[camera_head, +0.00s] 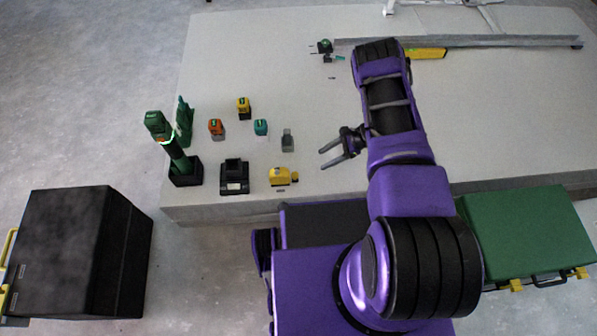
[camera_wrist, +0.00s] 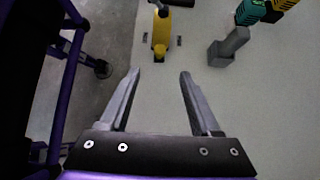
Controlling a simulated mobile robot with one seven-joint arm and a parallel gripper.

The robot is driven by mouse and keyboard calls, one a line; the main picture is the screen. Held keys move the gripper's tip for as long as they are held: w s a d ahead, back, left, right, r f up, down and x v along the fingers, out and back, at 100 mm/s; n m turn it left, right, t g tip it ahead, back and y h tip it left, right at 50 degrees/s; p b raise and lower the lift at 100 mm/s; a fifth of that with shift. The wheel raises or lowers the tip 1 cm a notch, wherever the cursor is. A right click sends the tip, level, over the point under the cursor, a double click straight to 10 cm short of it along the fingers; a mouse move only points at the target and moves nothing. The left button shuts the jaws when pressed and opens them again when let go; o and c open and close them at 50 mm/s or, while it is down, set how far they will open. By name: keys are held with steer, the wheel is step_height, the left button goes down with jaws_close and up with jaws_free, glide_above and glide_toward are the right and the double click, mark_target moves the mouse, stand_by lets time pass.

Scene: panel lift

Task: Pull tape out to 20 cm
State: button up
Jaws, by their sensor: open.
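The yellow tape measure (camera_head: 281,176) lies on the grey panel near its front edge, with a small yellow end piece (camera_head: 294,176) on the side facing my gripper. My gripper (camera_head: 322,158) is open and empty, to the right of the tape and apart from it. In the wrist view the tape (camera_wrist: 162,22) is ahead, at the top middle, and its yellow end piece (camera_wrist: 160,50) lies just beyond the gap between my spread fingers (camera_wrist: 160,72). The tape's far end is partly cut off by the picture edge.
A grey upright tool (camera_head: 288,139) and a teal one (camera_head: 260,127) stand behind the tape. A black box (camera_head: 234,178) is left of it, then green tools (camera_head: 185,120). A green case (camera_head: 525,232) is at right. The panel's middle is clear.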

mark_target(295, 174)
steer(key=b+x, duration=0.1)
steer(key=x, duration=1.2)
steer(key=shift+a+f, duration=0.25)
steer(key=shift+f, duration=0.05)
jaws_close()
stand_by(0.8)
